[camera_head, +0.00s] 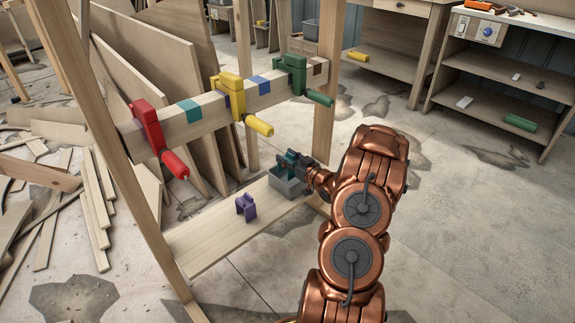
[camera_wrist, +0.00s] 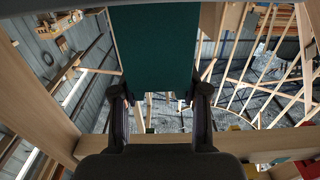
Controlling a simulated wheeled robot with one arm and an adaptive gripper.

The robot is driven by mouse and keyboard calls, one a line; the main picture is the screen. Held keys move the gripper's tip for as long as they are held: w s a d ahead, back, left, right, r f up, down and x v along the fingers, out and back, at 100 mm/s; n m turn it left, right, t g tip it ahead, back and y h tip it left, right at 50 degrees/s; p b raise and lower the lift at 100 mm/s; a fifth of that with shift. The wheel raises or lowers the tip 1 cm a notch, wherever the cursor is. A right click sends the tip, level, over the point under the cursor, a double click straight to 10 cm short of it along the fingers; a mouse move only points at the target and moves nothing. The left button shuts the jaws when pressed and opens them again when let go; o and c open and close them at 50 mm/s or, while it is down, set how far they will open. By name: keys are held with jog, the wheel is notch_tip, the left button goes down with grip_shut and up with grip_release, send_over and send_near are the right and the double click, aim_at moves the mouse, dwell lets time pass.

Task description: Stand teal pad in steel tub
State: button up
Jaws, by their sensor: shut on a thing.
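My gripper (camera_head: 298,165) is shut on the teal pad (camera_wrist: 155,45), which lies between both fingers in the wrist view and reaches to the top edge. In the head view only a small part of the teal pad (camera_head: 291,156) shows at the fingertips. The grey steel tub (camera_head: 285,186) stands on the low wooden shelf, right under my gripper. I cannot tell whether the pad's lower end is inside the tub or above its rim, as the fingers hide it.
A purple block (camera_head: 246,207) stands on the low shelf (camera_head: 205,243), left of the tub. Above, a wooden beam (camera_head: 208,112) carries a red clamp (camera_head: 151,128), a yellow clamp (camera_head: 232,97) and a green clamp (camera_head: 297,73). A wooden post (camera_head: 328,80) rises close behind my gripper.

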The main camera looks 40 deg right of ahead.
jog(key=shift+f+b, duration=0.3)
jog(key=shift+f, duration=0.95)
jog(key=shift+f, duration=0.6)
jog(key=o, duration=1.2)
jog(key=shift+o, duration=0.2)
